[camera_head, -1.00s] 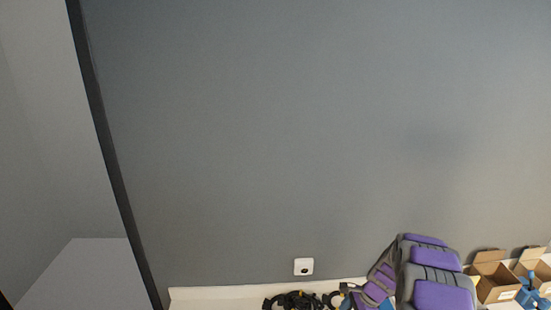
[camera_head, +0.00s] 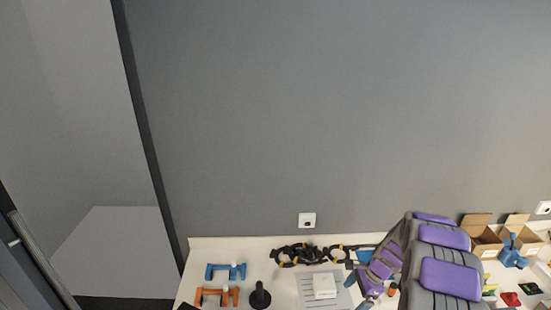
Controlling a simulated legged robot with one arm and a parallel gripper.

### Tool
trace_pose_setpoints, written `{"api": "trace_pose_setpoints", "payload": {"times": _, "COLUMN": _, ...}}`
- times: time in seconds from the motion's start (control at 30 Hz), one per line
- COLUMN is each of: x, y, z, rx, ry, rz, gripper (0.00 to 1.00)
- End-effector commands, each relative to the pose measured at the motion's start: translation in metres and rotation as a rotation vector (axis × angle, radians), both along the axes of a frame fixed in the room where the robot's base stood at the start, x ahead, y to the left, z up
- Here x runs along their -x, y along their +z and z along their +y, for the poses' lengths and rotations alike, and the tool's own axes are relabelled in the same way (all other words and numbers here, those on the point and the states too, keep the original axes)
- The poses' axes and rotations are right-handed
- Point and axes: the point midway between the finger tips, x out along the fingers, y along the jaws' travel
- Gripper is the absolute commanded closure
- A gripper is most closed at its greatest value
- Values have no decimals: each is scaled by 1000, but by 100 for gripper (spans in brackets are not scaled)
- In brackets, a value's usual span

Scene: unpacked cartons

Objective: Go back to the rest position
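A grey, ribbed shape with purple pads (camera_head: 449,277) rises at the lower right of the head view and bends down to the left. It looks like my own arm. Its purple far end (camera_head: 369,283), seemingly my gripper, hangs low over the white table, beside the cables. The fingers are too small and overlapped to tell open from shut, and I cannot make out anything held.
The white table (camera_head: 215,256) carries a blue frame (camera_head: 226,271), an orange frame (camera_head: 217,296), a black stand (camera_head: 260,296), black cables (camera_head: 297,253) and a white box (camera_head: 325,287). Open cartons (camera_head: 487,240) stand right. A grey wall (camera_head: 340,120) rises behind.

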Motion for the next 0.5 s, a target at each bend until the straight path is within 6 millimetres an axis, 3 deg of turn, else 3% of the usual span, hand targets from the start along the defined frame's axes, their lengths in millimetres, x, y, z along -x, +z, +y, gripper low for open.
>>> {"api": "trace_pose_setpoints", "payload": {"times": 0.5, "x": 27, "y": 61, "z": 29, "rx": 31, "ry": 204, "rz": -46, "gripper": 0}}
